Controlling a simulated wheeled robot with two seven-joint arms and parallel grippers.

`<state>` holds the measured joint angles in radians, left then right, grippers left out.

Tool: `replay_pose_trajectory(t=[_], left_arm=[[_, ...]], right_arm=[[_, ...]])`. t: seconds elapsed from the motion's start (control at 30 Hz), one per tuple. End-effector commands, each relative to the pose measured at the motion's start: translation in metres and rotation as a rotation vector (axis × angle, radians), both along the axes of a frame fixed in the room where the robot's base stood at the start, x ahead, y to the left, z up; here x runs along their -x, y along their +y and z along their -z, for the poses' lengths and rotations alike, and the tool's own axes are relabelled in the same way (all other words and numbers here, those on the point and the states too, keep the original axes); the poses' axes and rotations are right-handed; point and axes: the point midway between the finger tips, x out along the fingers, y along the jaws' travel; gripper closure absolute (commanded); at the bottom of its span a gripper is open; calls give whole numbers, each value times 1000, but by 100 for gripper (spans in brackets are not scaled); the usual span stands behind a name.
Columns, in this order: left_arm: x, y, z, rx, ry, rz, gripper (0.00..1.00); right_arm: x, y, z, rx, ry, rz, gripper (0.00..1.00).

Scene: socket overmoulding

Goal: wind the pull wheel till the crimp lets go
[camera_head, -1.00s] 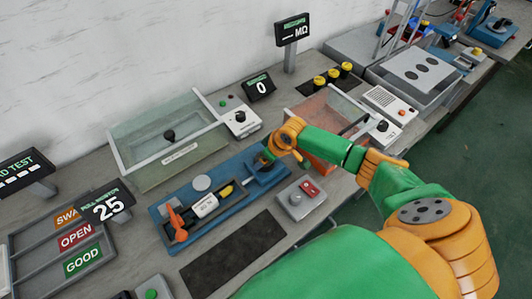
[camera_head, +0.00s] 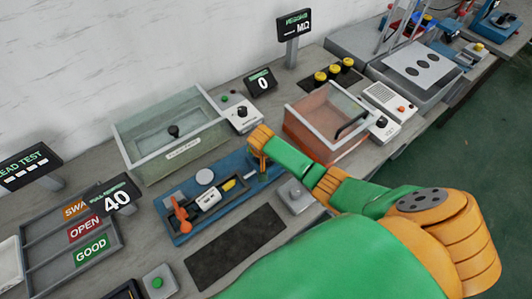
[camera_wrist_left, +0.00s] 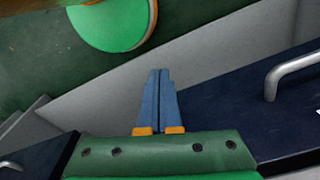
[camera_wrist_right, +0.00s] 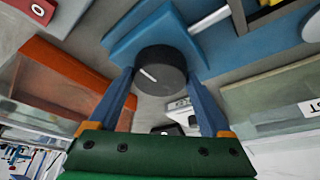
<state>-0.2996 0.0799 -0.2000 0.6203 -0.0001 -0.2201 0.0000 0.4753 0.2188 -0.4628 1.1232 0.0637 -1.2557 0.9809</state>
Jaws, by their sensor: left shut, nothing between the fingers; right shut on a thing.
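The blue pull tester (camera_head: 233,165) lies on the bench. An orange-red lever (camera_head: 179,214), a white labelled block (camera_head: 208,198) and a small yellow part (camera_head: 229,185) sit on it. The crimp itself is too small to make out. My right gripper (camera_head: 262,162) is at the tester's right end. In the right wrist view its fingers (camera_wrist_right: 161,77) are shut on the black pull wheel (camera_wrist_right: 160,68), which has a white mark. The pull display (camera_head: 117,200) reads 40. My left gripper (camera_wrist_left: 160,72) is shut and empty, away from the tester; the head view does not show it.
A grey-green lidded tank (camera_head: 175,150) stands behind the tester, and an orange-walled one (camera_head: 320,140) to its right. Trays marked OPEN and GOOD (camera_head: 75,235) are at left. A dark mat (camera_head: 235,248) and a grey button box (camera_head: 295,196) lie in front.

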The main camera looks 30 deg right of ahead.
Motion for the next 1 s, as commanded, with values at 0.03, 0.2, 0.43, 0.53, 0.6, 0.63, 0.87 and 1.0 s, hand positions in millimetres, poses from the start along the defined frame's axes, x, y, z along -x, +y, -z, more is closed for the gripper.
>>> replay_pose_trajectory(t=[0.03,0.2,0.43,0.53,0.6,0.63,0.87,1.0], left_arm=[[0,0,1,0,0,0,100],[0,0,6,0,0,0,100],[0,0,18,0,0,0,100],[0,0,24,0,1,0,100],[0,0,28,0,1,0,100],[0,0,29,0,1,0,100],[0,0,39,0,1,0,100],[0,0,42,0,1,0,100]], right_arm=[[-1,2,0,-3,-2,42,73],[-2,2,1,-1,-2,202,73],[-3,2,2,0,-3,407,73],[-4,3,2,-1,-2,485,73],[-4,3,2,0,-4,532,73],[-4,3,2,-2,-2,552,73],[-5,3,1,1,-3,665,74],[-5,2,1,0,-2,705,74]])
